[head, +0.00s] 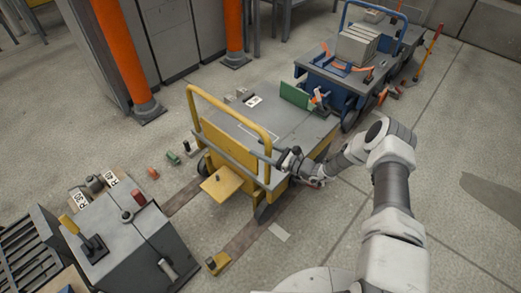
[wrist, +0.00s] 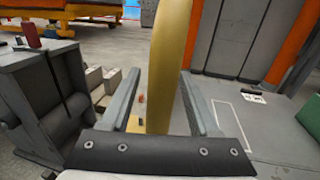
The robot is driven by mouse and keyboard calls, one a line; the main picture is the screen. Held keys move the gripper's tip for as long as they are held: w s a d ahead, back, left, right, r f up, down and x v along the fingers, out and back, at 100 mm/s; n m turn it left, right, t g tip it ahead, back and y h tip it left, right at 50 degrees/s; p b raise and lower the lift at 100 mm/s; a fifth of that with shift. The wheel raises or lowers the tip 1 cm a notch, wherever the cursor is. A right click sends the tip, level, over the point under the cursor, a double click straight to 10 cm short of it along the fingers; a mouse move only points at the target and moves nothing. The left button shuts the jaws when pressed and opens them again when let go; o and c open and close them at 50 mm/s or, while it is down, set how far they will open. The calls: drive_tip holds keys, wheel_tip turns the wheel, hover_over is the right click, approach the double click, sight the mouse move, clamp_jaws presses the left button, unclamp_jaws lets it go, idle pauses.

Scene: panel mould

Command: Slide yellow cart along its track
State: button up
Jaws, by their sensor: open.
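The yellow cart (head: 228,150) stands in the middle of the head view, with a grey deck and a tall yellow handle (head: 228,97) at its near end. Dark track strips (head: 248,236) run along the floor under it. My gripper (head: 262,152) is at the right post of the handle. In the wrist view the yellow handle post (wrist: 168,60) stands upright between the two fingers of my gripper (wrist: 158,78). The fingers are apart, with visible gaps to the post on both sides. The fingertips are partly hidden in the head view.
A blue cart (head: 345,80) with a grey load stands beyond the yellow cart. A grey control box (head: 130,235) with a lever is at the lower left. Orange posts (head: 122,55) rise at the back left. Open floor (head: 450,140) lies to the right.

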drive_tip(key=shift+w+a, duration=0.1)
drive_tip(key=shift+a, duration=0.05)
drive_tip(key=shift+c, duration=0.2)
clamp_jaws()
idle(1.2)
